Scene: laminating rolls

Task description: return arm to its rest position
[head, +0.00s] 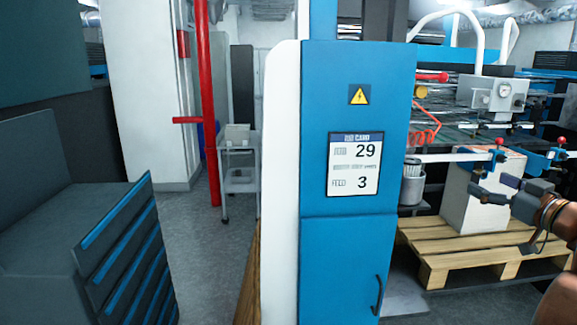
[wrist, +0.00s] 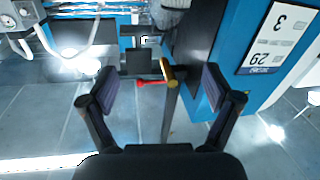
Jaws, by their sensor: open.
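My gripper (head: 492,190) is at the right edge of the head view, at the end of my partly cut-off arm. In the wrist view my gripper (wrist: 160,92) has its two dark pads wide apart. Nothing is held between them. A small red-handled fitting (wrist: 152,83) shows between the pads in that view, apart from them as far as I can tell.
A blue cabinet (head: 358,105) with a card (head: 355,164) reading 29 and 3 stands in the middle. A wooden pallet (head: 445,255) bears a pale block (head: 470,212) at the right. A red pipe (head: 206,100) and a trolley (head: 238,172) stand left of the cabinet.

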